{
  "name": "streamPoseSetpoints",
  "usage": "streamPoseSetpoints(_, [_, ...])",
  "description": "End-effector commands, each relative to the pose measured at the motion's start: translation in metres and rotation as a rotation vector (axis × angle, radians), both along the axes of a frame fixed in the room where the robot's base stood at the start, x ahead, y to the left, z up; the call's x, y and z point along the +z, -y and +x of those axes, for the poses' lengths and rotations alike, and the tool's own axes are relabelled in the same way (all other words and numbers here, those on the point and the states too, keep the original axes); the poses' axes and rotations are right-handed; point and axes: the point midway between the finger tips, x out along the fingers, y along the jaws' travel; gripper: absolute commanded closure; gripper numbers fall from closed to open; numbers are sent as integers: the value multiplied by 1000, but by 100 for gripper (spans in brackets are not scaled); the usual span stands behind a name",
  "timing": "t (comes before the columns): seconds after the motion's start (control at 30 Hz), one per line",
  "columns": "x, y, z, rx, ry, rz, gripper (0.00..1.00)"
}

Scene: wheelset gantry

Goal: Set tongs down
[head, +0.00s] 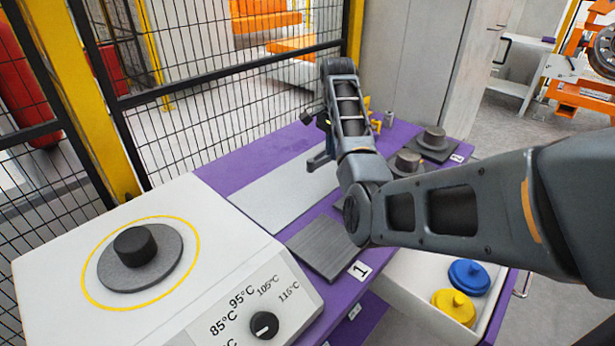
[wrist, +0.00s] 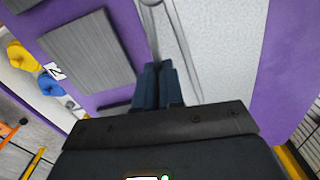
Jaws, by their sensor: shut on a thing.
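My gripper (head: 320,160) reaches over the light grey plate on the purple bench, behind my arm in the head view. In the wrist view my gripper's dark blue fingers (wrist: 158,72) are close together, shut on the tongs (wrist: 152,22). The tongs show as thin grey bars running from the fingers to the top edge, over or along the border of the grey plate (wrist: 225,50). Whether they touch the plate I cannot tell. In the head view I cannot make out the tongs. The plate (head: 285,195) looks bare where it shows.
A heater (head: 150,290) with a dark knobbed disc (head: 140,255) stands at front left. A dark ribbed pad (head: 328,245) lies by label 1. Dark stepped parts (head: 433,143) sit at the far right. Blue (head: 468,277) and yellow (head: 453,306) lids sit in a white tray. Mesh fencing stands behind.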

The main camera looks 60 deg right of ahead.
Motion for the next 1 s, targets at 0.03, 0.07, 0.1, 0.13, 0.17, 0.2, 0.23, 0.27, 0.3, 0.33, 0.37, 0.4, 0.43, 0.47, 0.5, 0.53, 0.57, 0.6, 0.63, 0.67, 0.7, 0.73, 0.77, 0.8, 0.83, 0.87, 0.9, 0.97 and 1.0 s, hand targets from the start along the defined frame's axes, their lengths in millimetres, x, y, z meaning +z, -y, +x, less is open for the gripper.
streamPoseSetpoints(0.03, [-4, -5, 11, 5, 0, 0, 100])
streamPoseSetpoints(0.07, [-7, -8, 17, 4, 0, 0, 100])
streamPoseSetpoints(0.1, [-13, -12, 24, 4, 0, 0, 100])
streamPoseSetpoints(0.13, [-16, -14, 30, 3, 0, 0, 100])
streamPoseSetpoints(0.17, [-20, -17, 35, 5, 0, 0, 100])
streamPoseSetpoints(0.2, [-24, -20, 41, 3, 0, -1, 100])
streamPoseSetpoints(0.23, [-27, -22, 46, 3, 0, -1, 100])
streamPoseSetpoints(0.27, [-29, -24, 50, 3, 1, -1, 100])
streamPoseSetpoints(0.3, [-32, -26, 54, 2, 1, -1, 100])
streamPoseSetpoints(0.33, [-34, -27, 57, 1, 1, -1, 100])
streamPoseSetpoints(0.37, [-36, -28, 60, 1, 2, -2, 100])
streamPoseSetpoints(0.4, [-38, -29, 62, 1, 2, -2, 100])
streamPoseSetpoints(0.43, [-39, -30, 63, 1, 2, -2, 100])
streamPoseSetpoints(0.47, [-40, -31, 64, 0, 2, -2, 100])
streamPoseSetpoints(0.5, [-43, -31, 64, 0, 1, 0, 100])
streamPoseSetpoints(0.53, [-46, -31, 64, 0, 1, 0, 100])
streamPoseSetpoints(0.57, [-50, -31, 64, -1, 0, 0, 100])
streamPoseSetpoints(0.6, [-55, -31, 64, -1, 0, 0, 100])
streamPoseSetpoints(0.63, [-60, -31, 64, -1, 0, 0, 100])
streamPoseSetpoints(0.67, [-64, -31, 63, -1, -1, 0, 100])
streamPoseSetpoints(0.7, [-69, -31, 64, -1, 0, 0, 100])
streamPoseSetpoints(0.73, [-73, -31, 63, -1, 0, -1, 100])
streamPoseSetpoints(0.77, [-76, -31, 63, -1, 0, -1, 100])
streamPoseSetpoints(0.8, [-78, -30, 64, -1, 1, -1, 100])
streamPoseSetpoints(0.83, [-80, -30, 64, -1, 1, -3, 100])
streamPoseSetpoints(0.87, [-80, -30, 64, 0, 1, -3, 100])
streamPoseSetpoints(0.9, [-81, -30, 64, 0, 2, -3, 100])
streamPoseSetpoints(0.97, [-81, -30, 64, 0, 2, -3, 100])
streamPoseSetpoints(1.0, [-81, -30, 64, 0, 2, -3, 100])
